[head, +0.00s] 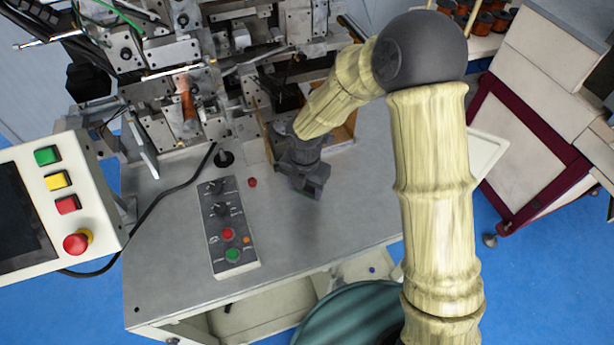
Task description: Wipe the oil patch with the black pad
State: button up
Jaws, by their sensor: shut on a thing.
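My gripper (306,184) points down at the grey table top (340,225), just right of the control strip. It is shut on a dark thing at its tip, which I take to be the black pad; the gripper hides most of it. The pad is at or very near the table surface; I cannot tell if it touches. A small purplish, greenish sheen (308,195) shows at the tip's lower edge. It may be part of the oil patch, but the gripper and pad cover most of that spot.
A control strip with buttons (231,228) and a small red object (252,182) lie left of the gripper. The winding machine (170,90) and an open wooden box (345,130) stand behind. A panel (50,205) is at left. The table's front right is clear.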

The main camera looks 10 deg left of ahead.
jog(key=shift+s+a+r+p, duration=0.15)
jog(key=shift+r+p, duration=0.2)
jog(key=shift+r, duration=0.2)
jog(key=shift+a+r+p, duration=0.1)
jog(key=shift+r+p, duration=0.25)
jog(key=shift+r, duration=0.2)
jog(key=shift+r+p, duration=0.65)
jog(key=shift+r, duration=0.05)
jog(key=shift+w+d+r, duration=0.1)
jog(key=shift+w+r, duration=0.1)
jog(key=shift+r, duration=0.05)
jog(key=shift+s, duration=0.15)
jog(key=shift+d, duration=0.15)
jog(key=shift+f, duration=0.1)
